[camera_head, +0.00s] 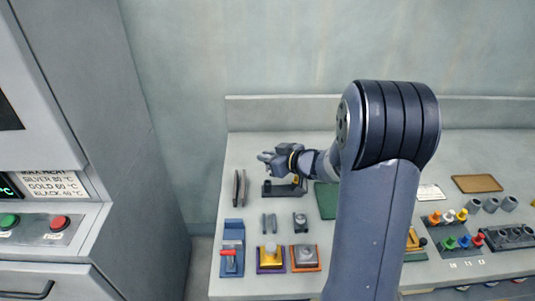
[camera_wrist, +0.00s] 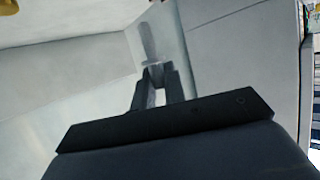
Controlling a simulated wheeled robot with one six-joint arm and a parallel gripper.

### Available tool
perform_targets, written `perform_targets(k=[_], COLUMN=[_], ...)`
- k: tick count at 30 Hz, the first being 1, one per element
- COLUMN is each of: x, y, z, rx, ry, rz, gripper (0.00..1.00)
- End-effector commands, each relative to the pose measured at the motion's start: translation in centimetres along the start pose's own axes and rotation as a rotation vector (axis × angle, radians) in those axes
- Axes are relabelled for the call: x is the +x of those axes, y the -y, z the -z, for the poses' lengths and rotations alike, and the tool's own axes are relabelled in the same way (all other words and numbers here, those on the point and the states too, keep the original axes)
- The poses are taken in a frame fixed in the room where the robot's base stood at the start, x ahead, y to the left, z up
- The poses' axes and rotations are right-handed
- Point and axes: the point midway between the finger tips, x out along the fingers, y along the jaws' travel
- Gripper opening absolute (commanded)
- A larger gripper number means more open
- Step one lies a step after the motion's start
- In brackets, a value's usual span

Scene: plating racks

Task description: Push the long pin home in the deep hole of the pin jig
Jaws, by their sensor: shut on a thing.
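My gripper (camera_head: 265,158) is above the left part of the bench in the head view and points left. In the wrist view its two dark fingers (camera_wrist: 155,88) are shut on a small light-grey piece (camera_wrist: 157,73), which I take to be the long pin. A grey elongated shape beyond the fingertips may be part of it or a shadow. A low dark block (camera_head: 276,190), perhaps the pin jig, lies on the bench below the gripper and wrist. The gripper is apart from it. The deep hole cannot be made out.
Two upright dark bars (camera_head: 240,188) stand left of the block. Two small grey pieces (camera_head: 268,223), a blue fixture with a red handle (camera_head: 231,249) and yellow and orange-edged fixtures lie in front. Coloured parts (camera_head: 449,242) are at the right. A grey cabinet (camera_head: 50,260) stands left.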

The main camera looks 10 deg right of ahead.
Motion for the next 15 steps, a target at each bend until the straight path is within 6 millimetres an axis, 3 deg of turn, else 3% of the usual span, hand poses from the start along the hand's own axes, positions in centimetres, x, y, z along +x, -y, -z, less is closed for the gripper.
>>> perform_targets(k=[6, 15], x=[0.9, 1.3], y=[0.0, 0.0], z=[-2.1, -3.1], rx=[0.001, 0.001], ry=[-0.001, -0.001], rz=[0.0, 0.0], gripper=[0.0, 0.0])
